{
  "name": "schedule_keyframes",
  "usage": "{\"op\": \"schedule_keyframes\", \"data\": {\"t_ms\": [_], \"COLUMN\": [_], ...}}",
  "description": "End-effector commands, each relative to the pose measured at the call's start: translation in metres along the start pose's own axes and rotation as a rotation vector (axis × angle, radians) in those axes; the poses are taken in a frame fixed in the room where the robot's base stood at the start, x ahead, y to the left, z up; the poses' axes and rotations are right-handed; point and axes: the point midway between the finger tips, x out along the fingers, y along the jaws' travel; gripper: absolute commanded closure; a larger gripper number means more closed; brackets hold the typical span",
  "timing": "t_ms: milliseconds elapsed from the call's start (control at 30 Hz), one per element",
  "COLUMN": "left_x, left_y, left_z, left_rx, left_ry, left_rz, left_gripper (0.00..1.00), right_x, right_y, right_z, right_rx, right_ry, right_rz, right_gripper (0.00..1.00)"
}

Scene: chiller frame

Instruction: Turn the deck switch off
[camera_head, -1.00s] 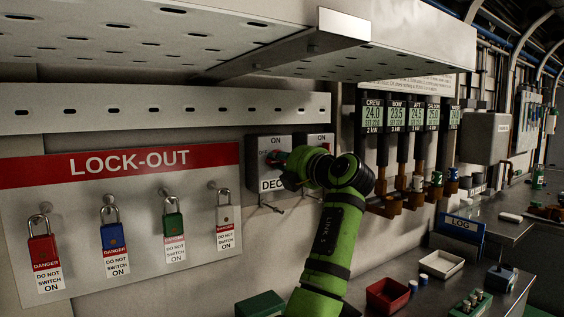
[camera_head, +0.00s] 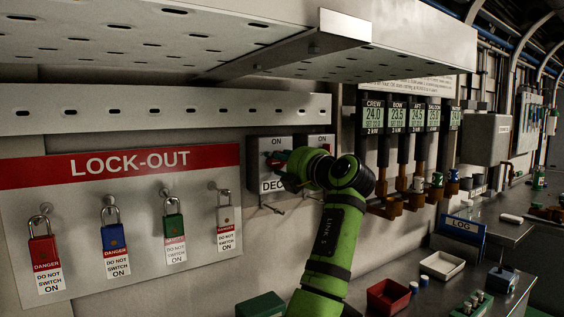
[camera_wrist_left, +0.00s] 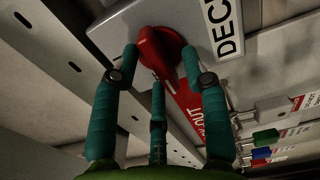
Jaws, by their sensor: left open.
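The deck switch is a grey plate (camera_head: 270,143) marked ON at the top and DECK at the bottom, on the wall right of the lock-out board. Its red rotary handle (camera_wrist_left: 152,50) shows best in the left wrist view. My left gripper (camera_head: 278,158) is at the switch, partly hiding the plate and handle in the head view. In the left wrist view its teal fingers (camera_wrist_left: 158,66) are open, spread around the red handle. I cannot tell whether they touch it. The handle's exact setting is unclear. My right gripper is out of view.
The lock-out board (camera_head: 140,160) carries several tagged padlocks. A second switch plate (camera_head: 320,141) marked ON adjoins on the right. A metal shelf (camera_head: 130,50) overhangs. Display units (camera_head: 397,118) with pipes stand further right. A red tray (camera_head: 388,296) and white tray (camera_head: 441,265) sit below.

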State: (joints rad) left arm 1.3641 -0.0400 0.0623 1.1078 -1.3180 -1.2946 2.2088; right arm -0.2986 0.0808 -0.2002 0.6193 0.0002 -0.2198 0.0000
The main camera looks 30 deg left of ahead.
Motion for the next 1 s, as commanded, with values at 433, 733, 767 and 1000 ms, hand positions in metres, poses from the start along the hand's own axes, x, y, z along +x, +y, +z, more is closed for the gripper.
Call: {"op": "schedule_keyframes", "data": {"t_ms": [433,733,767,1000], "left_x": [-0.072,-0.115,-0.117,-0.12], "left_y": [0.0,0.0,0.0,0.0], "left_z": [0.001,0.0,0.0,0.0], "left_rx": [-0.001,0.0,-0.001,0.0], "left_ry": [-0.004,-0.001,-0.001,0.0], "left_rz": [0.001,0.0,-0.001,0.0], "left_gripper": [0.55,0.55,0.55,0.55], "right_x": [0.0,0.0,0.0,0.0], "right_y": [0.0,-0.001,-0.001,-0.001], "right_z": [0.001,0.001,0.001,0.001], "right_rx": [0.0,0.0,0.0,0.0], "right_ry": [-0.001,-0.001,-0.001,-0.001], "right_rz": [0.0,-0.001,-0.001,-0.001], "right_gripper": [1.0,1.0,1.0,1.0]}}
